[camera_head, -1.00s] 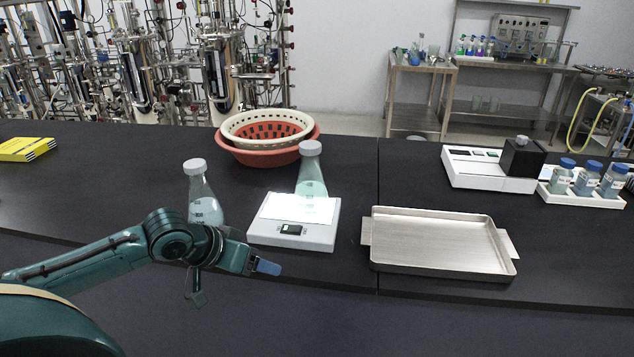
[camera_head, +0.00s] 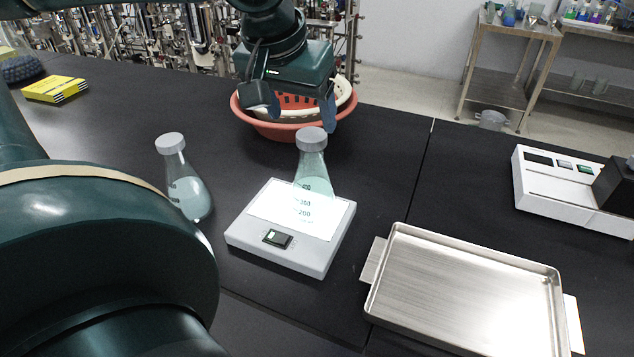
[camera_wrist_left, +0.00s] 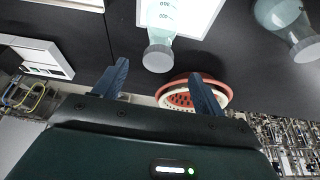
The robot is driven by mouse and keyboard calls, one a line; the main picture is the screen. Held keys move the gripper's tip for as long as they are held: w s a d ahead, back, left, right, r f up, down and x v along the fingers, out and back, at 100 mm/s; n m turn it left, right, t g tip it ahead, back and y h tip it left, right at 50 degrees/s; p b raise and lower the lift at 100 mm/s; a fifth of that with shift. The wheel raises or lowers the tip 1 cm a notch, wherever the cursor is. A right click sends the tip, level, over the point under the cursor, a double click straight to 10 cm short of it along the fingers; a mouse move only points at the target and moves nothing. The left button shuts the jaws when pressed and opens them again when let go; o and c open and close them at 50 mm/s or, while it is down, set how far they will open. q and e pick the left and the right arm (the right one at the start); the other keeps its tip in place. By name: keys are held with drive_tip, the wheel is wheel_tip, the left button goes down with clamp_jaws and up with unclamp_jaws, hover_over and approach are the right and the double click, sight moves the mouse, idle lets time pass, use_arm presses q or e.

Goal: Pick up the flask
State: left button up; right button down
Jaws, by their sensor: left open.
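A flask (camera_head: 311,183) with a grey cap and pale blue-green contents stands upright on the white balance (camera_head: 290,262), on a white sheet. In the left wrist view this flask (camera_wrist_left: 161,22) has its cap towards my fingers. A second grey-capped flask (camera_head: 188,190) stands on the bench left of the balance; it also shows in the left wrist view (camera_wrist_left: 282,16). My left gripper (camera_head: 297,112) is open and empty, with its blue fingers apart. In the head view it appears just above the balance flask's cap, touching neither flask. My right gripper is out of view.
Stacked red and cream baskets (camera_head: 275,128) stand behind the flasks, partly hidden by my left gripper. A metal tray (camera_head: 470,290) lies right of the balance. A white device (camera_head: 560,190) stands further right. A yellow box (camera_head: 55,88) lies far left.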

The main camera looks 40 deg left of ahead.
sight(311, 134)
use_arm(q)
drive_tip(key=x, duration=0.3)
drive_tip(key=shift+f, duration=0.1)
drive_tip(key=shift+w+r+b+x, duration=0.1)
drive_tip(key=shift+w+x, duration=0.05)
drive_tip(key=shift+x, duration=0.9)
drive_tip(key=shift+w+r+b+x, duration=0.1)
drive_tip(key=shift+w+x, duration=0.1)
drive_tip(key=shift+x, duration=0.8)
drive_tip(key=shift+w+b+x, duration=0.1)
drive_tip(key=shift+w+x, duration=0.05)
drive_tip(key=shift+x, duration=0.9)
drive_tip(key=shift+a, duration=0.15)
drive_tip(key=shift+c, duration=0.5)
clamp_jaws()
drive_tip(key=shift+r, duration=0.1)
